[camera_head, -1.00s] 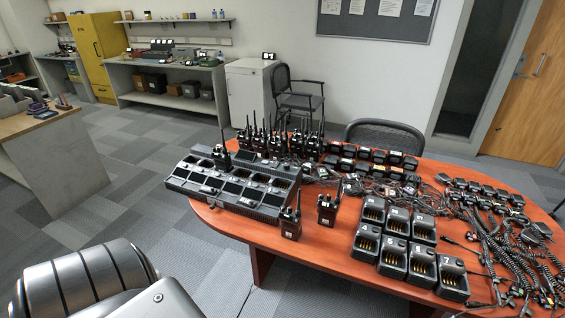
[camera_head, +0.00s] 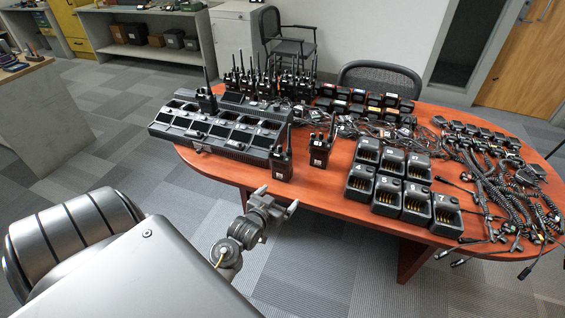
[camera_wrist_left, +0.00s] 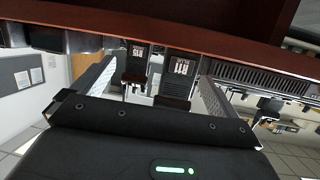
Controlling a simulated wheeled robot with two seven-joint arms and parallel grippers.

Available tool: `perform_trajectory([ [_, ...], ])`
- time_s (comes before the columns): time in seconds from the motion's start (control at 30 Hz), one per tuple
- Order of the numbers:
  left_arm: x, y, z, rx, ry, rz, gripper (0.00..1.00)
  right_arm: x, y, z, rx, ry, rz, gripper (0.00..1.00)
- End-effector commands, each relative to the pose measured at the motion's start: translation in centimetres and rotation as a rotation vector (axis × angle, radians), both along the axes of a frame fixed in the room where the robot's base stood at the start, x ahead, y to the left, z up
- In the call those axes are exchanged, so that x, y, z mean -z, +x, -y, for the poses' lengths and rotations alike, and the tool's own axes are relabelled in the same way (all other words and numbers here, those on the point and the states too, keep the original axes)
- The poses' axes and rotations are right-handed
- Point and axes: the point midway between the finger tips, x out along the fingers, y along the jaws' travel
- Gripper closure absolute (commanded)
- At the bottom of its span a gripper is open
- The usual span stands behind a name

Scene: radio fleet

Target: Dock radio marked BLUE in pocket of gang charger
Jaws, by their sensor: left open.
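Two black radios with white labels stand upright near the table's front edge: a left radio (camera_head: 281,163) beside the gang charger and a right radio (camera_head: 320,150). In the upside-down left wrist view the left radio (camera_wrist_left: 178,75) and the right radio (camera_wrist_left: 136,65) show between the fingers; I cannot read the labels surely. The long gang charger (camera_head: 215,134) has two rows of pockets; one radio (camera_head: 207,101) stands in its back row. My left gripper (camera_head: 277,202) is open and empty, in front of the table edge, apart from both radios. My right gripper is not in view.
Several single chargers (camera_head: 388,185) stand right of the radios. Several more radios (camera_head: 270,80) stand behind the gang charger. Tangled cords and speaker mics (camera_head: 490,190) cover the right end. A strip of bare table (camera_head: 310,195) lies in front of the radios.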

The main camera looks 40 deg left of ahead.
Motion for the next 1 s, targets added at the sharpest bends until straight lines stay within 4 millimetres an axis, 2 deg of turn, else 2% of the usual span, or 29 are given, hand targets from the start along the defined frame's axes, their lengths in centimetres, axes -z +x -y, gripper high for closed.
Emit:
perform_trajectory([
  [0.03,-1.8,0.8,-1.3,-0.028,0.008,0.08,0.02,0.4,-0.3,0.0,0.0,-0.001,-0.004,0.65],
  [0.1,-4.0,1.4,-2.7,-0.056,0.02,0.172,0.02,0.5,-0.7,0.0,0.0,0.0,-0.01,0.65],
  [0.27,-6.5,1.7,-4.3,-0.088,0.037,0.279,0.02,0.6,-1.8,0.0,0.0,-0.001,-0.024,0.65],
  [0.43,-6.9,2.2,-4.6,-0.091,0.039,0.29,0.02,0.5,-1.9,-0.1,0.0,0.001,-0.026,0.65],
  [0.73,-6.9,6.4,-5.9,-0.09,0.039,0.288,0.02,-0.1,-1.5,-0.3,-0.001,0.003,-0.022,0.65],
  [1.0,-6.8,7.3,-6.2,-0.09,0.039,0.287,0.02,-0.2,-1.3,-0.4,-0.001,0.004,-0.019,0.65],
])
